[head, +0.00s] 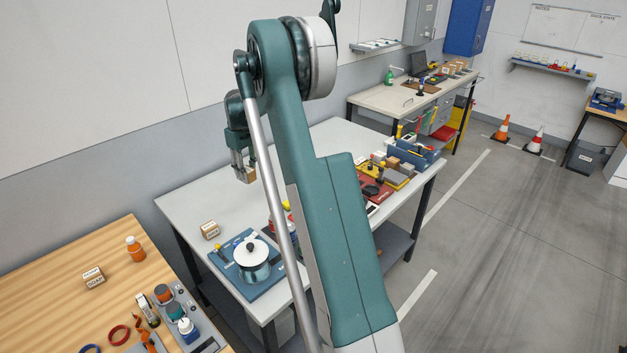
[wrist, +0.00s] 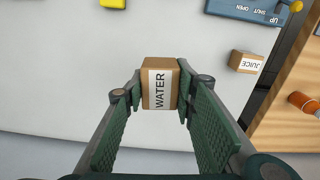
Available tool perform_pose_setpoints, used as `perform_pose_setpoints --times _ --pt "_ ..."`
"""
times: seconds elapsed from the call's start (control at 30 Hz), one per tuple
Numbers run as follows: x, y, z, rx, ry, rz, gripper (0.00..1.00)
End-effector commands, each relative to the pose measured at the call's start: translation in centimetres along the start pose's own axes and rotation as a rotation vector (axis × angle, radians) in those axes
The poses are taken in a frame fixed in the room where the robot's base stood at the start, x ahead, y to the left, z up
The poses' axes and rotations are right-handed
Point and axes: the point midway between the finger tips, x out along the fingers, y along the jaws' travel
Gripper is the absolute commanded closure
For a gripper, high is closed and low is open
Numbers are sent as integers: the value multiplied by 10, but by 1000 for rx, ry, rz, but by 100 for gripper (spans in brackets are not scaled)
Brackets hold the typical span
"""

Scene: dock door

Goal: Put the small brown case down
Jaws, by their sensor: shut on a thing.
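The small brown case (wrist: 155,87) is a cardboard-brown block with a white label reading WATER. My gripper (wrist: 161,92) is shut on it, with one green-padded finger on each side. In the head view, my gripper (head: 243,170) hangs over the back left part of the grey table (head: 185,205), and a little of the case (head: 251,174) shows at its fingertips. The case appears to be above the table top; the exact gap is hard to tell. My arm hides part of the table.
A similar case labelled JUICE (wrist: 246,62) stands near the table's left edge. Red and blue trays with items fill the right end. The table around my gripper is clear.

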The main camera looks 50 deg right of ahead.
Motion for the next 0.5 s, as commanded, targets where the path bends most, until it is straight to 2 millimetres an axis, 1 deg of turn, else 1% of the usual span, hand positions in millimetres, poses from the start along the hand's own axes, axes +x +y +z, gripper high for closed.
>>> perform_pose_setpoints --times 0.03,0.1,0.3,0.33,0.4,0.5 --pt "0 14 8 21 0 0 85" --pt "0 29 18 45 0 0 85" --pt "0 60 39 99 0 0 85" --pt "0 64 42 105 0 0 85" --pt "16 62 40 101 0 0 85" --pt "29 61 40 101 0 0 85"
